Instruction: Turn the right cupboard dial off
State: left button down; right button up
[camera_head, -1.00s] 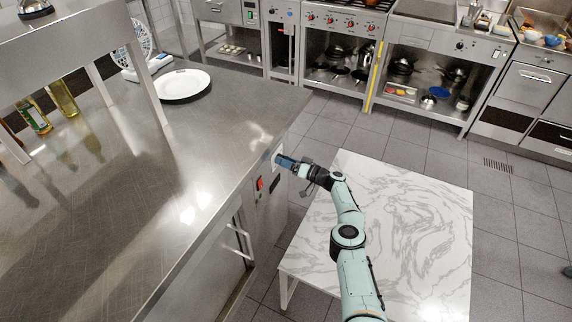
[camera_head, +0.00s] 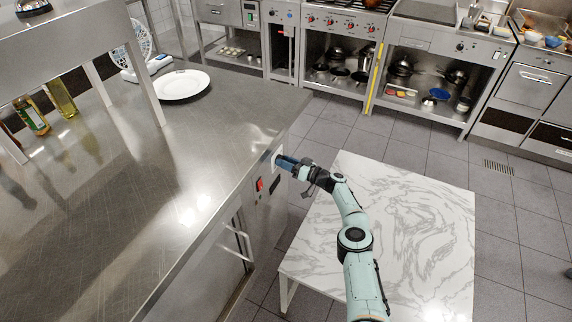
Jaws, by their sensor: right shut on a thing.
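My right gripper (camera_head: 284,161) reaches the front panel at the far end of the steel cupboard (camera_head: 256,214). It is shut on the dial there, which is mostly hidden by the fingers; its angle cannot be read. A pale plate around the dial shows at the fingertips. A red switch (camera_head: 260,184) sits on the same panel, left of and below the gripper. A dark slot (camera_head: 275,184) is beside the switch. My left gripper is not in view.
A white marble table (camera_head: 400,230) stands under my right arm. A cupboard handle (camera_head: 238,240) juts out below. Tiled floor is free beyond the table.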

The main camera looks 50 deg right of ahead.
pick_arm(q)
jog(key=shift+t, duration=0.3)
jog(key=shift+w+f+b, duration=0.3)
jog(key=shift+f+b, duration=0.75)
jog(key=shift+b, duration=0.1)
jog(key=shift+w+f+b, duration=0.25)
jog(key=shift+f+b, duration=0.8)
jog(key=shift+b, duration=0.1)
pick_arm(e)
jog(key=shift+a+f+n, duration=0.1)
jog(key=shift+f+n, duration=0.05)
jog(key=shift+n, duration=1)
jog(key=shift+f+n, duration=0.1)
jog(key=shift+n, duration=1.05)
jog(key=o, duration=1)
jog(key=shift+r, duration=0.1)
jog(key=shift+s, duration=0.1)
